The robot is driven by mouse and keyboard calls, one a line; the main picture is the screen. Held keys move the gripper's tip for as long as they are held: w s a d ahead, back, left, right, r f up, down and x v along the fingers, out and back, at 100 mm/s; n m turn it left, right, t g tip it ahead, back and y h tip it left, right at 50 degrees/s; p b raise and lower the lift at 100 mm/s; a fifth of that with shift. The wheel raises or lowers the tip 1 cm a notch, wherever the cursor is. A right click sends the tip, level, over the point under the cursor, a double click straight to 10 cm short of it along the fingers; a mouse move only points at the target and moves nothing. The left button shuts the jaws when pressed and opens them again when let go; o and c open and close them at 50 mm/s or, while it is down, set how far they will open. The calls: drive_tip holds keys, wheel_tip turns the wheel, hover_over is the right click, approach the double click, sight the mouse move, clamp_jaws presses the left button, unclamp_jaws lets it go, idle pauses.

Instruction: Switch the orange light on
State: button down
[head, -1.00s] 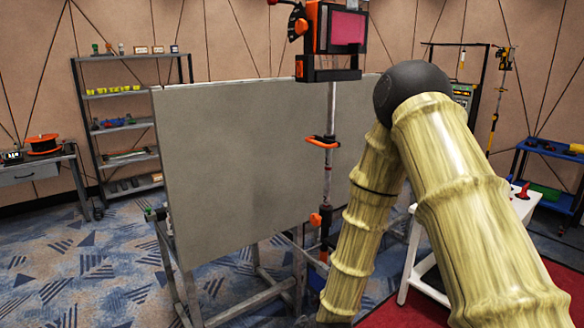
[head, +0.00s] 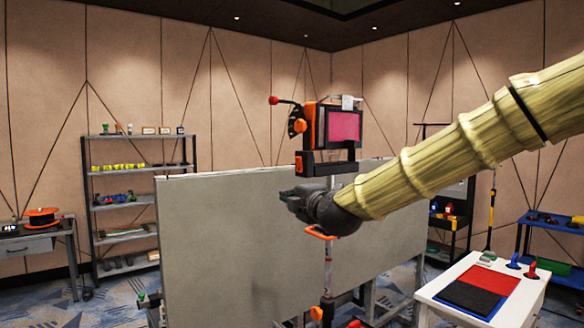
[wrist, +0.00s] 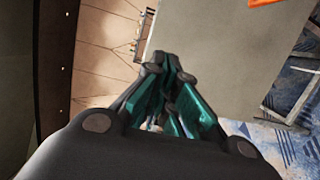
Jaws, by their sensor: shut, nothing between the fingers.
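A device with a pink-red screen (head: 343,126), a black body and orange parts stands on a pole above the grey panel's top edge. A lever with a red ball (head: 273,100) and an orange knob (head: 299,126) are on its left side. I cannot tell whether any of these is the orange light, and no lit orange lamp shows. My gripper (head: 290,198) is just below and left of the device, in front of the panel; its fingers look small here. In the wrist view its teal fingers (wrist: 165,68) are together and empty.
The large grey panel (head: 220,230) stands behind my gripper. An orange clamp handle (head: 318,232) is on the pole below my wrist. A white table (head: 430,293) with red and black pads stands at right. Shelves (head: 128,200) line the left wall. Space left of my gripper is clear.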

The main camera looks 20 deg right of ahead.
sight(299, 165)
wheel_tip(299, 165, up, 7)
drive_tip(key=s+n, duration=0.1)
drive_tip(key=shift+d+f+t, duration=0.15)
drive_tip(key=shift+d+t, duration=0.2)
drive_tip(key=shift+t, duration=0.05)
drive_tip(key=shift+f, duration=0.1)
drive_tip(key=w+d+b, duration=0.1)
drive_tip(key=w+d, duration=0.1)
drive_tip(key=w, duration=0.9)
drive_tip(key=shift+w+d+r, duration=0.25)
drive_tip(key=shift+r, duration=0.2)
drive_tip(key=shift+s+d, duration=0.1)
drive_tip(key=shift+d, duration=0.05)
